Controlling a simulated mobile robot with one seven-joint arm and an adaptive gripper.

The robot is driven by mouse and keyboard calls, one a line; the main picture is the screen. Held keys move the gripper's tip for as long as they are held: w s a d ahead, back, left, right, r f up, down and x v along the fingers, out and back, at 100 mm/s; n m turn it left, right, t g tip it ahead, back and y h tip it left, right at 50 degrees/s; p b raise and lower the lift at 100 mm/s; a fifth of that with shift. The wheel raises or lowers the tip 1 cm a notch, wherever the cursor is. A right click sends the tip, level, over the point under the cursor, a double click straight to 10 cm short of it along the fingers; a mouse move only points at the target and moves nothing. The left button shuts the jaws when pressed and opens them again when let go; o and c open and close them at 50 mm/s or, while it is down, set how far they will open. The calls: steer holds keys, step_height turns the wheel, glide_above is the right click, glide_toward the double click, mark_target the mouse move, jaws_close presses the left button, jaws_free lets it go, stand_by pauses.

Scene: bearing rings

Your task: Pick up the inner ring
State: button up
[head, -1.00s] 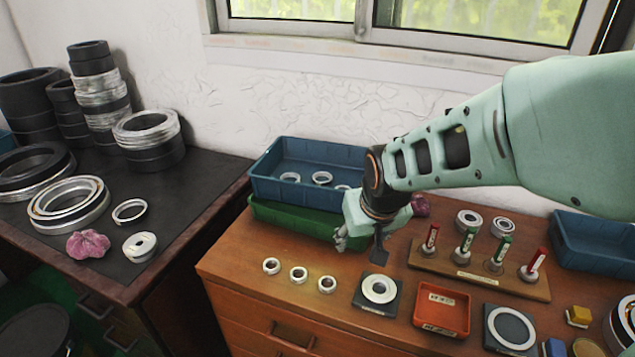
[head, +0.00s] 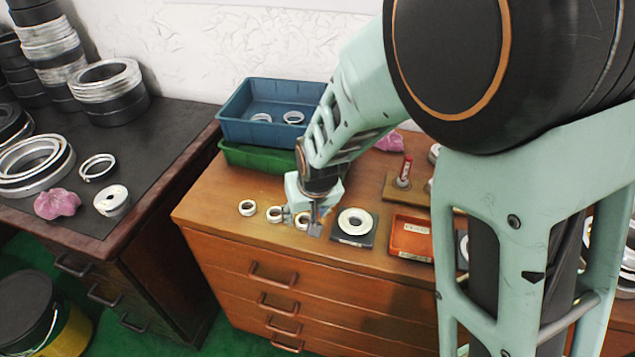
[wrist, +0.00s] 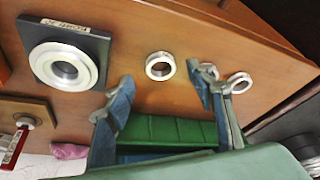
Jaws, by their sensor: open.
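Several small silver rings lie in a row on the wooden cabinet top; the task's inner ring seems to be one of them. In the wrist view the nearest ring (wrist: 160,77) lies in the gap between my fingertips, untouched. In the head view that ring (head: 299,221) is partly hidden by my fingers. My gripper (head: 301,223) is open and empty above the right end of the row; its two blue-grey fingers (wrist: 163,82) also show in the wrist view. A second ring (head: 273,217) is close by my left finger, and a third ring (head: 247,213) is farther left.
A dark labelled plate (head: 342,235) bearing a larger ring is just right of my gripper, with an orange tray (head: 411,245) beyond it. A blue bin (head: 245,130) over a green tray (head: 240,155) stands behind. The cabinet's front edge is close.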

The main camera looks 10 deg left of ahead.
steer(key=shift+x, duration=1.45)
steer(key=shift+a, duration=0.1)
steer(key=c, duration=1.3)
